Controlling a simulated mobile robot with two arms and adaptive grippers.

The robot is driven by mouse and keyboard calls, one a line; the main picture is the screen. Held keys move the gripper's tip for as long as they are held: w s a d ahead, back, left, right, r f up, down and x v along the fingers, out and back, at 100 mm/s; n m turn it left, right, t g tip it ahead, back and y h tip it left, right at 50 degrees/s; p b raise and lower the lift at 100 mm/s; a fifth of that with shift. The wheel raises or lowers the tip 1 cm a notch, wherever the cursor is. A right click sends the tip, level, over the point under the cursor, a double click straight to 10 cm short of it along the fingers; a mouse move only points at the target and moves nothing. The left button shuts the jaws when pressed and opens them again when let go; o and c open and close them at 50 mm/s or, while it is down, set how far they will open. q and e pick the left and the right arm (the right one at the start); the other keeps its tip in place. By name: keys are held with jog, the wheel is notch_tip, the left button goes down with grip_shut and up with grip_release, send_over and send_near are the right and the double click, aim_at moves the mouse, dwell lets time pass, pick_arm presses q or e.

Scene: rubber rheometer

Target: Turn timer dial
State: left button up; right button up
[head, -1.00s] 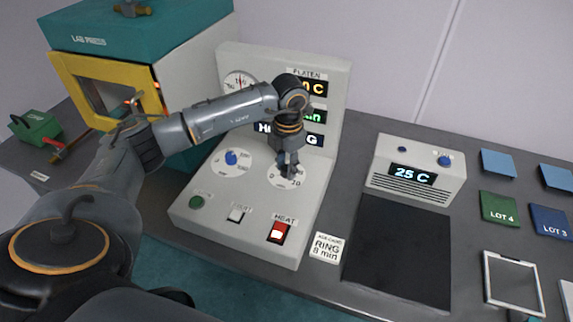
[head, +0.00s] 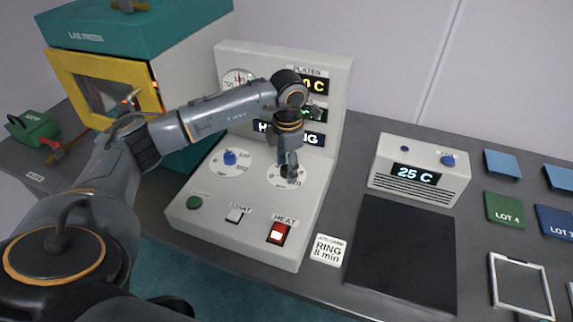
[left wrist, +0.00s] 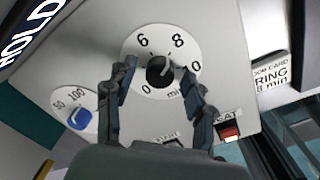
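The timer dial is a black knob (left wrist: 159,71) with a white pointer line on a round white scale marked in minutes; the pointer is toward the 8 side. In the left wrist view my left gripper (left wrist: 160,82) is open, one finger on each side of the knob, with gaps visible between fingers and knob. In the head view my left gripper (head: 288,168) points down over the white dial scale (head: 271,179) and hides most of the knob. My right gripper does not show.
The same sloped panel holds a blue-knob dial (head: 230,157), a green button (head: 194,202), a START button (head: 236,215) and a lit red HEAT switch (head: 279,232). A job card (head: 328,250) reads RING 8 min. A 25 C unit (head: 418,172) stands to the right.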

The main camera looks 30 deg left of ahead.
pick_arm(q)
notch_tip(320, 180, up, 12)
jog(key=shift+s+d, duration=0.15)
jog(key=shift+d, duration=0.05)
dwell(0.4)
dwell(0.5)
